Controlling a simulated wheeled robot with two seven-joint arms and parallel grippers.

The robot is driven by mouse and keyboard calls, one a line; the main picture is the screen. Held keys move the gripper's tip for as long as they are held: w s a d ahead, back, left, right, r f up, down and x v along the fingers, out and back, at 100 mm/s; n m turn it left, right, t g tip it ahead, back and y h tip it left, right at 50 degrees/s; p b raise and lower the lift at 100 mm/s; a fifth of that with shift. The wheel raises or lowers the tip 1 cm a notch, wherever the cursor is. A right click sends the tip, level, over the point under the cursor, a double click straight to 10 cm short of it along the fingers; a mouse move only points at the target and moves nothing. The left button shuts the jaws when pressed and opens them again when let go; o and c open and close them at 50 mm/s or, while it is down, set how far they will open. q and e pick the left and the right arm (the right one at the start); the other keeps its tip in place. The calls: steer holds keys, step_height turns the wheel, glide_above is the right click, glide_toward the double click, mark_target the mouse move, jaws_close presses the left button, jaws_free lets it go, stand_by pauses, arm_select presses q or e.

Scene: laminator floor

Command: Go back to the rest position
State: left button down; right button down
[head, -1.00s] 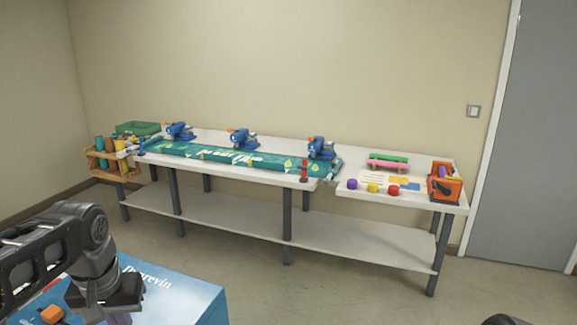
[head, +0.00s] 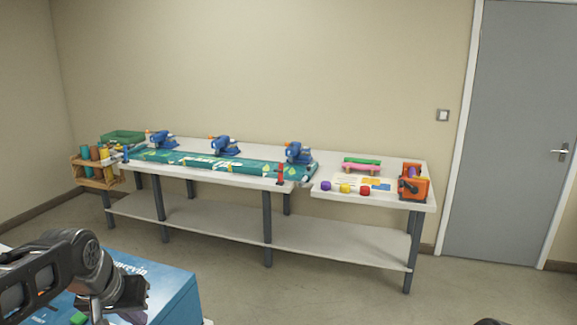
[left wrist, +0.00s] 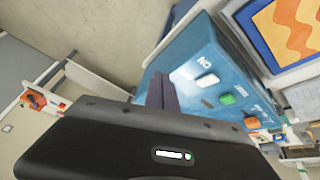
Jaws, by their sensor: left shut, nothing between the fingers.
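My left gripper (left wrist: 162,92) shows in the left wrist view with its dark fingers together and nothing between them. It is over or near a blue machine (left wrist: 205,60) that has a white, a green and an orange button on its face. In the head view my left arm comes in at the lower left, in front of the blue machine (head: 172,290); the fingertips are hard to make out there. My right gripper does not show clearly; only a small dark part is at the bottom right edge.
A long white table (head: 235,233) stands along the wall with a green banner (head: 200,160), blue clamp-like tools (head: 224,146) and an orange box (head: 412,186). A wooden rack (head: 95,168) stands at its left end. A grey door (head: 515,140) is at right. Open floor (head: 330,295) lies between.

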arm_select(q)
steer(key=w+d+f+h+b, duration=0.1)
steer(key=d+f, duration=0.3)
steer(key=f, duration=0.5)
steer(key=w+d+f+t+h, duration=0.1)
steer(key=d+f, duration=0.3)
steer(key=f, duration=0.4)
steer(key=w+d+f+h+b, duration=0.1)
steer(key=d+f, duration=0.4)
steer(key=f, duration=0.4)
steer(key=s+d+f+g+b, duration=0.1)
steer(key=s+d+f, duration=0.3)
steer(key=s+f, duration=0.7)
steer(key=s+d+f+g+b, duration=0.1)
steer(key=s+d+f+g, duration=0.3)
steer(key=s+f, duration=0.7)
steer(key=s+d, duration=0.1)
steer(key=s, duration=0.1)
steer(key=shift+s+d+f+g+h, duration=0.2)
steer(key=shift+s+d+g+h, duration=0.1)
steer(key=shift+s+h, duration=0.1)
